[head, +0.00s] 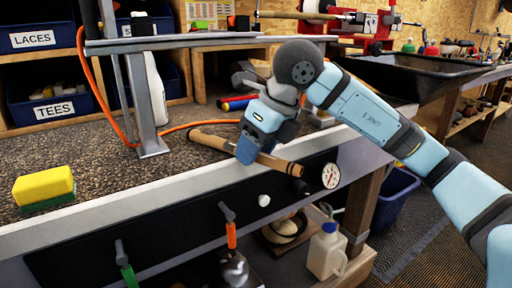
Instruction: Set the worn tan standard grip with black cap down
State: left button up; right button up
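The worn tan grip (278,163) lies across the view in the head camera, tilted down to the right, with its black cap (297,170) at the right end. My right gripper (256,150) comes down over its middle and appears shut on it, hiding that stretch. The left part of the grip shows against the bench top, and the capped end shows in front of the bench's front edge. I cannot tell whether the grip touches the bench. My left gripper is not in view.
A yellow and green sponge (44,187) sits on the bench (95,178) at left. A metal stand (152,147) and orange hose (122,132) are behind. Colored rolls (238,102) lie at the back. A shaft in a red vise (376,28) is above.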

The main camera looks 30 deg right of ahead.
jog(key=shift+r, duration=0.1)
jog(key=shift+r, duration=0.25)
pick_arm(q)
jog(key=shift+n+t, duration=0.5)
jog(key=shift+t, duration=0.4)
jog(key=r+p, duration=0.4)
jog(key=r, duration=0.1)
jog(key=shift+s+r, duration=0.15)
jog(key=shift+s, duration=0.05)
pick_arm(e)
jog(key=v, duration=1.1)
jog(key=shift+s+r, duration=0.15)
jog(key=shift+r, duration=0.2)
jog(key=shift+d, duration=0.15)
